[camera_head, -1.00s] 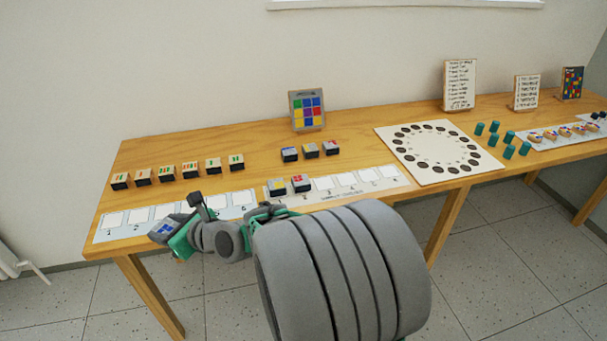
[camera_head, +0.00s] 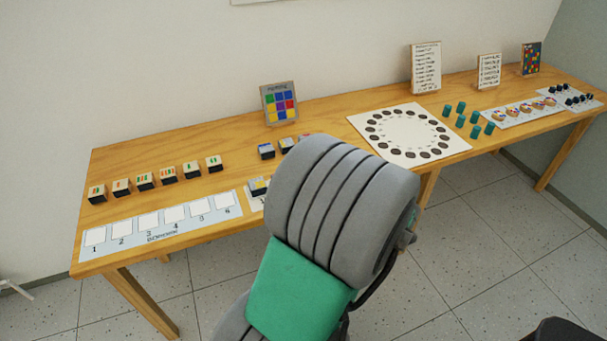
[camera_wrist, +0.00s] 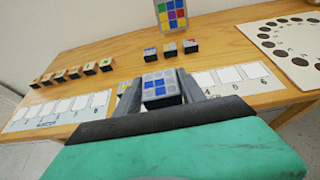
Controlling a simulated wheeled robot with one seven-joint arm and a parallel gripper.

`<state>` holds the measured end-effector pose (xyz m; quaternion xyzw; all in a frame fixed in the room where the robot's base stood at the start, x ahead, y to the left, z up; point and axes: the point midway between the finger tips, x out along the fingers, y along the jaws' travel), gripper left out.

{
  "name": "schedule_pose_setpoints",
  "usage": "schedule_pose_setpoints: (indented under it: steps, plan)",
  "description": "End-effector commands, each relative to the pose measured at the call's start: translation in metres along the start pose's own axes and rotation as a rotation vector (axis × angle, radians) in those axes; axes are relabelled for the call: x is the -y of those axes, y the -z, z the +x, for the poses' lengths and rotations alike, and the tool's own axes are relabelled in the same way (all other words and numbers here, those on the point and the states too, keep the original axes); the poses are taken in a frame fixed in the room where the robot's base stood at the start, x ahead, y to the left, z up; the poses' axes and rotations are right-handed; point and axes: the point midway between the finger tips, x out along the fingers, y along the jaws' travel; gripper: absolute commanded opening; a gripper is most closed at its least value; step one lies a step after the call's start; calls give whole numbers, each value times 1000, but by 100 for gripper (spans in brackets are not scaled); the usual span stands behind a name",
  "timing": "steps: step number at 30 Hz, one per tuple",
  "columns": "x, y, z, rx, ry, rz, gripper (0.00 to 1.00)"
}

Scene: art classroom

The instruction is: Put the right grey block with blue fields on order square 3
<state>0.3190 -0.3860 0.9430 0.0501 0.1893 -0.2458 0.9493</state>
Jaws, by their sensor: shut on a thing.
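In the wrist view my gripper (camera_wrist: 160,80) is shut on a grey block with blue fields (camera_wrist: 159,89), its patterned face toward the camera. It is held in front of the order strip (camera_wrist: 277,97); I cannot tell the height above it. Order squares 4 (camera_wrist: 203,79), 5 (camera_wrist: 230,74) and 6 (camera_wrist: 255,70) are bare to the right. Square 3 is hidden behind the gripper and block. A yellow-marked block (camera_head: 258,185) stands on the strip in the head view, where my arm hides the gripper and most of the strip.
Three blocks stand in a back row (camera_wrist: 170,50) before the coloured pattern card (camera_head: 280,103). Several striped blocks (camera_head: 145,181) stand behind the empty left strip (camera_head: 205,233). A white board with dark discs (camera_head: 400,155) lies to the right.

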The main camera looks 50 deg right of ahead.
Motion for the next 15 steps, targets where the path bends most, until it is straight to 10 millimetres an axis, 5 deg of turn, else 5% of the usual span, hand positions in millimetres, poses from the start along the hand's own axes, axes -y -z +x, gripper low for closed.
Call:
schedule_pose_setpoints:
  steps: [5, 15]
  plan:
    - [16, 3, 4, 2, 25, 12, 6]
    - [24, 14, 106, -1, 22, 13, 6]
